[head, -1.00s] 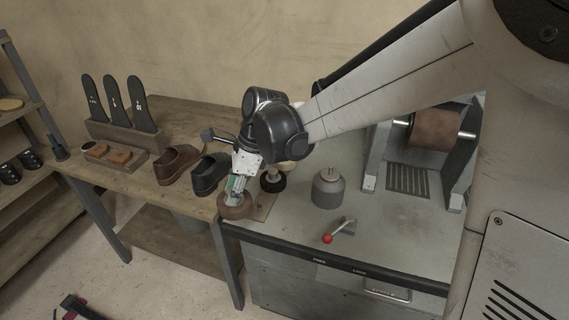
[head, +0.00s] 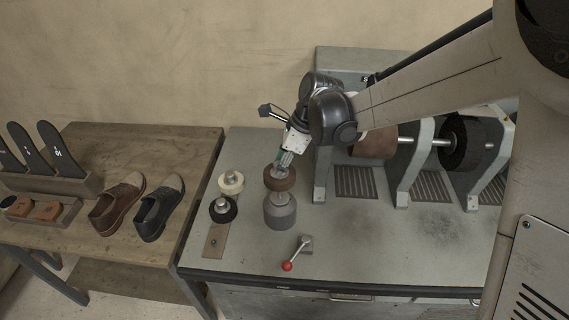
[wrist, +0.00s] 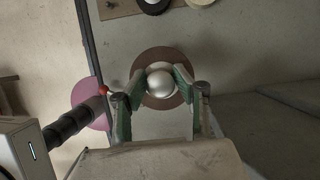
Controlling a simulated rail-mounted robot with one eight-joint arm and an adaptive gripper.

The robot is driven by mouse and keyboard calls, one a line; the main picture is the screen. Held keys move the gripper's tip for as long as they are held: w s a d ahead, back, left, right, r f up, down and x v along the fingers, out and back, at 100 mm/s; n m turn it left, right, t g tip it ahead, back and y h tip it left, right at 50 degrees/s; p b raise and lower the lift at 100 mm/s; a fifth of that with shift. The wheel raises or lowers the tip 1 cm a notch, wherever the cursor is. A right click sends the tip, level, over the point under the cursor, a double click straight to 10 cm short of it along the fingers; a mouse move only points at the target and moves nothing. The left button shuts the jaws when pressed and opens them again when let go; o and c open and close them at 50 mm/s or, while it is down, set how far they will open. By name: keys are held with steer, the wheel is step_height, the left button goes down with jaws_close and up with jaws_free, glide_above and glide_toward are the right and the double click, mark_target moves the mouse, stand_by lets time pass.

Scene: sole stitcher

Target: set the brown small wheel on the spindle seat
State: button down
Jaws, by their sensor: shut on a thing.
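The brown small wheel (head: 280,180) is a brown disc around a silver hub knob. My gripper (head: 283,168) is shut on that knob from above, and the wheel hangs level or nearly so. In the wrist view the brown wheel (wrist: 143,92) shows as a ring around the knob, between the two green-padded fingers of my gripper (wrist: 161,80). The spindle seat (head: 280,213) is a grey cylinder on the bench just below the wheel. A silver piece shows between wheel and seat; I cannot tell whether they touch.
A red-knobbed lever (head: 289,265) stands in front of the seat. To the left, a holder board (head: 214,244) bears a black wheel (head: 223,210) and a cream wheel (head: 231,183). The machine's grey uprights (head: 321,175) and brown roller (head: 373,144) are close on the right.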

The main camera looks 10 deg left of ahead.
steer(key=shift+f+b, duration=0.95)
steer(key=shift+f, duration=1.1)
steer(key=shift+f+b, duration=1.6)
steer(key=shift+b, duration=0.1)
stand_by(0.4)
steer(key=c, duration=1.3)
jaws_free()
steer(key=v, duration=1.2)
steer(key=shift+s+a, duration=0.1)
